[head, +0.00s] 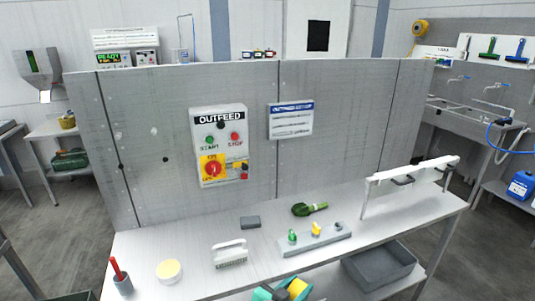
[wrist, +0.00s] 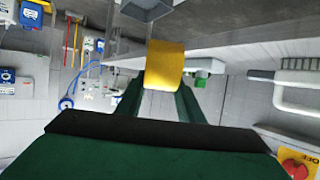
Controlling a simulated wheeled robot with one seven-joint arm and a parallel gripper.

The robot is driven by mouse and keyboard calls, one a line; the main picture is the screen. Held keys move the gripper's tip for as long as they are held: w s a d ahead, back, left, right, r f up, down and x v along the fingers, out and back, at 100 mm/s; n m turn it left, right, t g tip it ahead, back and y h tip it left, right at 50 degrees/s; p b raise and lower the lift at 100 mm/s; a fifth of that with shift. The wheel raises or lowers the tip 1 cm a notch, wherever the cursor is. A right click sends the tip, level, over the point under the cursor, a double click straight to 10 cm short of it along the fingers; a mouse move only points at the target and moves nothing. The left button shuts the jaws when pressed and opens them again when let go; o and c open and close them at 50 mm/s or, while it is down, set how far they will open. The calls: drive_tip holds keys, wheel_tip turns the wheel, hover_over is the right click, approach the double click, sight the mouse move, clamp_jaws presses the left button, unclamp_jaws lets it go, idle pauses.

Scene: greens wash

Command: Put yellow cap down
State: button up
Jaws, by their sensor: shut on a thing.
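My gripper (head: 284,291) shows at the bottom edge of the head view, with green fingers. It is shut on the yellow cap (head: 298,288). In the wrist view the yellow cap (wrist: 165,66) sits between the two fingertips (wrist: 162,88) and appears clear of the table. In the head view the gripper is in front of a grey block (head: 313,240) on the table. That block carries a small green piece (head: 292,237) and a small yellow piece (head: 315,229). The underside of the held cap is hidden.
A white rail (head: 410,172) stands at the right. A grey panel (head: 350,130) closes the back.

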drive_tip(key=s+a+f+n+t+y, duration=0.1)
drive_tip(key=a+f+n+y, duration=0.15)
drive_tip(key=f, duration=0.65)
drive_tip(key=a+f+n+t+y, duration=0.1)
drive_tip(key=a+f+n+y, duration=0.2)
drive_tip(key=f, duration=0.6)
drive_tip(key=s+a+f+n+y, duration=0.1)
drive_tip(key=s+a+f+y, duration=0.1)
drive_tip(key=s+f, duration=0.6)
wheel_tip(320, 180, down, 5)
drive_tip(key=shift+a+r+n+t, duration=0.2)
drive_tip(key=shift+a+n+t, duration=0.15)
drive_tip(key=shift+a, duration=0.25)
